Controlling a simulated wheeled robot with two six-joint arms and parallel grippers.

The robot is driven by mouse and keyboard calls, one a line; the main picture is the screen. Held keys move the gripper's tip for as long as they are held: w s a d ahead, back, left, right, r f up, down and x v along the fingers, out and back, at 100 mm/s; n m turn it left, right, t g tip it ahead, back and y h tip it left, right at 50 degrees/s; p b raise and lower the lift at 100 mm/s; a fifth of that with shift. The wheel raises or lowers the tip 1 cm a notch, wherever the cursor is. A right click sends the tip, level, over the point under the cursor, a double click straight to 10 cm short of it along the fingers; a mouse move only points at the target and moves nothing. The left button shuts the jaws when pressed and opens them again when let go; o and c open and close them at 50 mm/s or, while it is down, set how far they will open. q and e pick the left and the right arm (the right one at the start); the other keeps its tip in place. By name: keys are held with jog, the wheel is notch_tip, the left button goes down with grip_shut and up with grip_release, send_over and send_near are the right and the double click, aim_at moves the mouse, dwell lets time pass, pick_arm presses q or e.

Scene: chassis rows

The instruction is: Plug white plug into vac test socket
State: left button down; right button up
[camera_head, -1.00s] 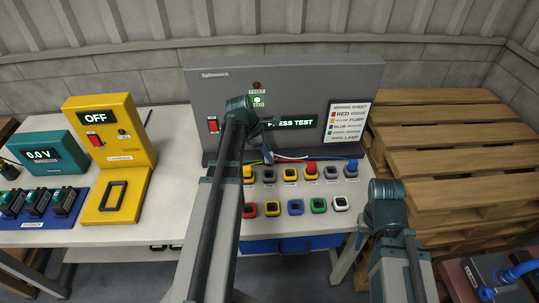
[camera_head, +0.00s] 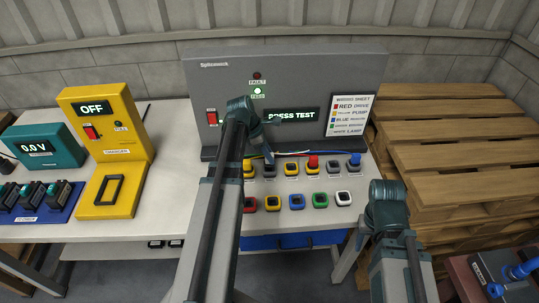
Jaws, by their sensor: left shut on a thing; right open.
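My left gripper (camera_head: 266,129) reaches over the test bench's front, below its tall grey panel (camera_head: 355,67). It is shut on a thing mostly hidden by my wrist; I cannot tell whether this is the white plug. A white-rimmed socket (camera_head: 343,198) ends the front row at the right. In the back row a yellow plug (camera_head: 248,165), a red plug (camera_head: 313,162) and a blue plug (camera_head: 355,159) stand up, with dark or coloured sockets between. Labels are too small to read, so I cannot pick out the vac test socket. My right gripper (camera_head: 388,200) is open, low at the right.
Thin coloured wires (camera_head: 290,153) run along the panel's foot. The panel screen reads "PRESS TEST", beside a wiring sheet (camera_head: 350,115). A yellow charger (camera_head: 105,125) and teal meter (camera_head: 45,147) stand at the left. Wooden pallets (camera_head: 455,125) are stacked at the right.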

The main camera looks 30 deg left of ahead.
pick_arm(q)
jog(key=shift+f+b, duration=1.3)
jog(key=shift+f, duration=0.05)
jog(key=c, duration=0.6)
grip_release()
jog(key=p+v, duration=1.2)
jog(key=v, duration=0.2)
jog(key=shift+p, duration=0.4)
jog(key=shift+d, duration=0.1)
